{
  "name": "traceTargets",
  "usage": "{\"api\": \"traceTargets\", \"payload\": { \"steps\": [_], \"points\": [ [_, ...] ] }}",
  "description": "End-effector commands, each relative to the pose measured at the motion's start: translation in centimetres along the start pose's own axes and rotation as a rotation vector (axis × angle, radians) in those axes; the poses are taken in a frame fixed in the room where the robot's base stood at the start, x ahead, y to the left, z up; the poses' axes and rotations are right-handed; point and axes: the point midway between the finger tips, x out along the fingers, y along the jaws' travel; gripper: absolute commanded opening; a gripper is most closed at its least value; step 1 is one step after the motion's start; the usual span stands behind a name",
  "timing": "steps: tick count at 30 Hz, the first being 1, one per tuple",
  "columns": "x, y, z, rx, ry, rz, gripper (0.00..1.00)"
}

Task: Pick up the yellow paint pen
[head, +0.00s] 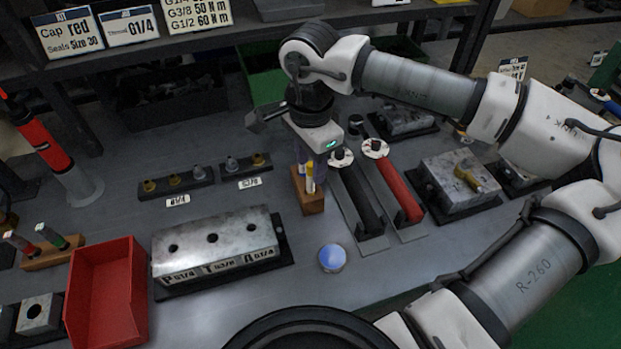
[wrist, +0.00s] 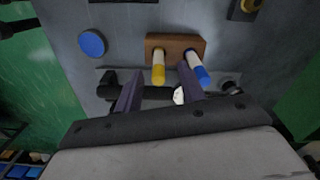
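The yellow paint pen (head: 310,178) stands in a small wooden block (head: 311,203) on the grey bench in the head view. In the wrist view the yellow pen (wrist: 158,68) and a blue-ended pen (wrist: 197,70) stand side by side in the wooden block (wrist: 175,41). My gripper (wrist: 160,72) is open, with its two dark fingers pointing at the block. In the wrist view the yellow pen's end appears between the fingertips, and the right finger appears between the two pens. I cannot tell whether either finger touches a pen.
A black-handled tool (head: 358,197) and a red-handled tool (head: 400,188) lie right of the block. A metal valve block (head: 215,240) stands left. A round blue-topped item (head: 332,258) sits in front. A red bin (head: 108,292) is at front left.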

Motion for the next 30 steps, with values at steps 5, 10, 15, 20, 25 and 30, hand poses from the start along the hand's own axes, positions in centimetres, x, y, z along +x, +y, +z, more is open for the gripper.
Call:
{"api": "traceTargets", "payload": {
  "steps": [5,10,15,20,25,30],
  "points": [
    [2.3,0.2,0.2,0.0,-0.002,0.001,0.39],
    [2.9,0.2,0.2,0.0,0.0,-0.001,0.39],
    [2.9,0.2,0.1,0.0,0.0,-0.001,0.34],
    [2.9,0.2,0.1,0.0,0.0,-0.001,0.13],
    [2.9,0.2,0.1,0.0,0.0,-0.001,0.0],
    [2.9,0.2,0.1,0.0,0.0,-0.001,0.0]
  ]
}}
